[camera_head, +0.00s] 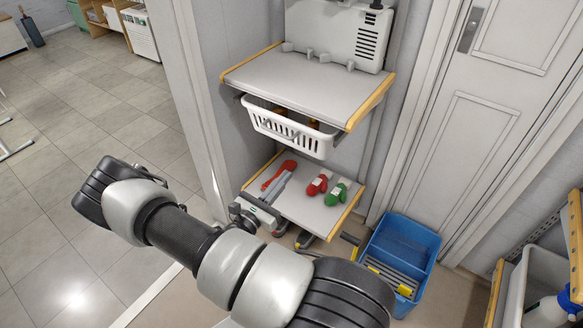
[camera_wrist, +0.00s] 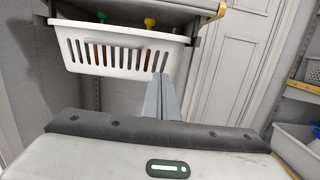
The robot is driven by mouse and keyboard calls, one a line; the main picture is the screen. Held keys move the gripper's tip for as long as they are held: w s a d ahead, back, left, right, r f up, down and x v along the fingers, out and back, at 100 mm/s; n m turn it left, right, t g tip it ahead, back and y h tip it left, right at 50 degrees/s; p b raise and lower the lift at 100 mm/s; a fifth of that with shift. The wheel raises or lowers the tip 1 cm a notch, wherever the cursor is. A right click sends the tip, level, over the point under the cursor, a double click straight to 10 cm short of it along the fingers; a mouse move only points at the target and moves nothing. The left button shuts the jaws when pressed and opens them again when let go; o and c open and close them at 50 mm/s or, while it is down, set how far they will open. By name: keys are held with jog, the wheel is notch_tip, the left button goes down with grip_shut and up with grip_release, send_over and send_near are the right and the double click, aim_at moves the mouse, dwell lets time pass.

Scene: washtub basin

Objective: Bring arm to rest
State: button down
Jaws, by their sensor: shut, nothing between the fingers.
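My arm reaches across the lower middle of the head view, bent at the elbow, with its wrist end near the lower shelf. My gripper (camera_head: 281,184) is in front of the lower shelf (camera_head: 297,212), close to a red object on it. In the wrist view my gripper (camera_wrist: 163,84) shows as two grey fingers pressed together with nothing between them. Part of the gripper body is hidden by the arm in the head view.
A white slotted basket (camera_head: 288,128) hangs under the upper shelf (camera_head: 300,82). A red item (camera_head: 279,173), a red mitten-like item (camera_head: 318,185) and a green one (camera_head: 337,195) lie on the lower shelf. A blue bucket (camera_head: 404,245) stands right. Open tiled floor (camera_head: 60,180) lies left.

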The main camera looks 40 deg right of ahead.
jog(key=shift+s+a, duration=0.2)
jog(key=shift+a, duration=0.15)
jog(key=s+a+r+m+g+y, duration=0.3)
jog(key=s+r+m+g+y, duration=0.15)
jog(key=r+m, duration=0.35)
jog(key=s+a+r+m+g+y, duration=0.2)
jog(key=s+r+m+g+y, duration=0.25)
jog(key=r+m+g, duration=0.2)
jog(key=s+a+r+m+t+y, duration=0.4)
jog(key=a+r+t+y, duration=0.1)
jog(key=a+r, duration=0.35)
jog(key=s+a+r+m+t+y, duration=0.3)
jog(key=a+r+m+t+y, duration=0.15)
jog(key=a+r, duration=0.35)
notch_tip(320, 180, up, 24)
jog(key=d+n+p, duration=0.1)
jog(key=p, duration=2.1)
jog(key=shift+s+p, duration=0.25)
jog(key=shift+p, duration=0.05)
jog(key=shift+f, duration=0.1)
